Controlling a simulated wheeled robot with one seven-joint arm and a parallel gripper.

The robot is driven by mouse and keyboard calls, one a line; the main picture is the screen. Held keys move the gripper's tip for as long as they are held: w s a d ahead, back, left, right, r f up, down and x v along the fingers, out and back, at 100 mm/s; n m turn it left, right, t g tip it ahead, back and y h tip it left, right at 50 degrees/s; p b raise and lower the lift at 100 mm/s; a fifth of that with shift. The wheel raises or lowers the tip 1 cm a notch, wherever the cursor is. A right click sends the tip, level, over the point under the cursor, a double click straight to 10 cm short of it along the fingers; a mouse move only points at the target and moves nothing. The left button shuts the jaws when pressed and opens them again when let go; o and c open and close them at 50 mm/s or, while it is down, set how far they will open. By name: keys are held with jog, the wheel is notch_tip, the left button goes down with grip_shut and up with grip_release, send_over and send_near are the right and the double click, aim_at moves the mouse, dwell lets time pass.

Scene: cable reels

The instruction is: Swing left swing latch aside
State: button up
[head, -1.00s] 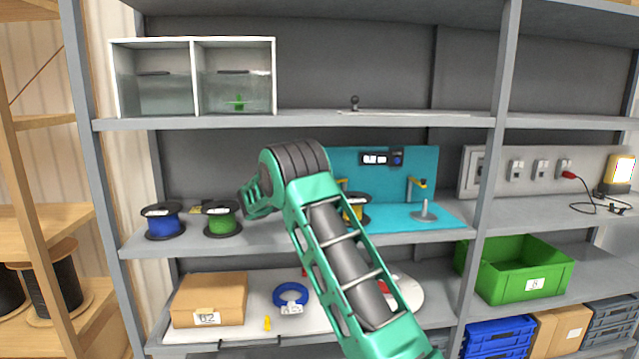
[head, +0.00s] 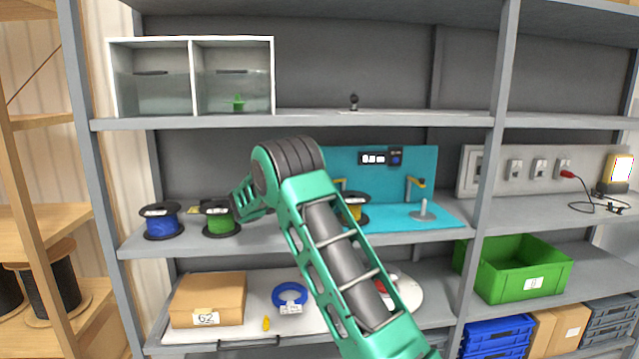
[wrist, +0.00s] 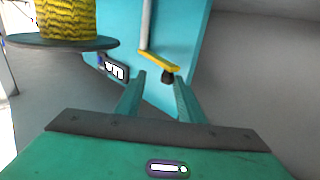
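The left swing latch, a yellow arm on a pale post, shows in the head view (head: 342,183), partly hidden by my arm. In the wrist view a yellow latch arm (wrist: 160,61) with a dark tip lies just ahead of my gripper (wrist: 159,78). The gripper's two fingers are open and apart, with the dark tip seen between their ends; I cannot tell if they touch it. A second yellow latch (head: 416,182) stands on the right of the teal fixture (head: 425,160). A yellow reel (head: 355,207) sits between, partly hidden; it shows upper left in the wrist view (wrist: 68,20).
A blue reel (head: 161,223) and a green reel (head: 220,220) stand left on the same shelf, the green one close to my arm. The teal back panel carries a small display (head: 374,159). The shelf above (head: 300,121) overhangs. An upright (head: 490,160) stands to the right.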

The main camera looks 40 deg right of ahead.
jog(key=v, duration=0.8)
jog(key=shift+a, duration=0.35)
jog(key=shift+f, duration=0.1)
